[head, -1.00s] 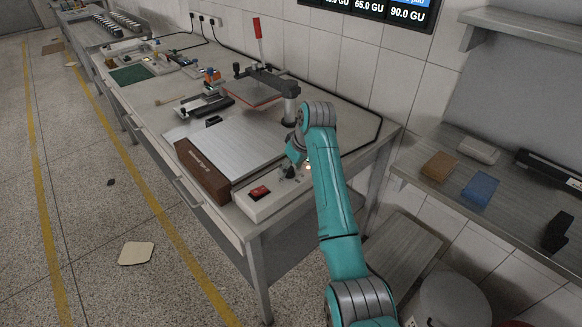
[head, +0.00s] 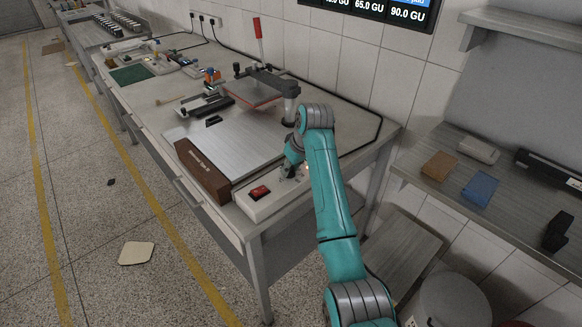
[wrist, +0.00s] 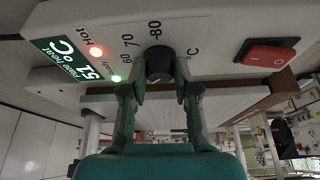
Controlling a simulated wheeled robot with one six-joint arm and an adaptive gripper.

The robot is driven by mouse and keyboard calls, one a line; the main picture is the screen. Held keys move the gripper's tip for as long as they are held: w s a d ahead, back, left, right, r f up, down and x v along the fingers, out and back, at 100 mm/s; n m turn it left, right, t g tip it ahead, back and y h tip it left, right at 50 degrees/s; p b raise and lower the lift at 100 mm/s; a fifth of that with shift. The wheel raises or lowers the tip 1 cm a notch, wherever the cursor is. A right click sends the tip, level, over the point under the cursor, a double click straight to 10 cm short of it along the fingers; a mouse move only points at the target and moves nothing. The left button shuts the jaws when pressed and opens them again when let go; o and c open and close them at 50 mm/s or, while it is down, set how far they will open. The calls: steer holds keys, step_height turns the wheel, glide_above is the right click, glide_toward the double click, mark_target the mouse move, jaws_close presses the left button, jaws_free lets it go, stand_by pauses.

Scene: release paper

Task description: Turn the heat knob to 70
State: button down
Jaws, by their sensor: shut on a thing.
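The dark heat knob (wrist: 158,61) shows in the wrist view on a pale control panel (wrist: 205,25), with the printed marks 60, 70 and 80 around it. My gripper (wrist: 160,80) is shut on the knob, one finger on each side. The fingers hide part of the knob, and I cannot make out its pointer. A green display (wrist: 68,62) on the panel reads 51 °C. In the head view the control box (head: 250,207) sits at the near end of the bench, with my gripper (head: 290,173) over it, partly hidden by my arm.
A red rocker switch (wrist: 267,54) sits beside the knob. A red light (wrist: 96,52) and a green light (wrist: 116,78) glow on the panel. A metal plate (head: 228,140) lies behind the control box, and a press with a red-edged pad (head: 252,92) stands farther back.

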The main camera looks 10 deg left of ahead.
steer(key=m+t+h, duration=0.1)
steer(key=m, duration=0.2)
steer(key=shift+s+a+m, duration=0.1)
steer(key=shift+a+m, duration=0.05)
steer(key=shift+m, duration=0.25)
steer(key=m+h, duration=0.1)
steer(key=m, duration=0.3)
steer(key=shift+a+m+t+h, duration=0.15)
steer(key=shift+m+t+h, duration=0.15)
steer(key=shift+h, duration=0.1)
steer(key=m+h, duration=0.1)
steer(key=m, duration=0.3)
steer(key=shift+a+h, duration=0.1)
steer(key=shift+h, duration=0.3)
steer(key=shift+a+m+g+h, duration=0.1)
steer(key=shift+m+g+h, duration=0.2)
steer(key=shift+m, duration=0.9)
steer(key=shift+m+g+h, duration=0.2)
steer(key=shift+m+h, duration=0.2)
steer(key=shift+m, duration=0.8)
steer(key=c, duration=0.9)
jaws_free()
steer(key=shift+o, duration=0.2)
steer(key=shift+r, duration=0.1)
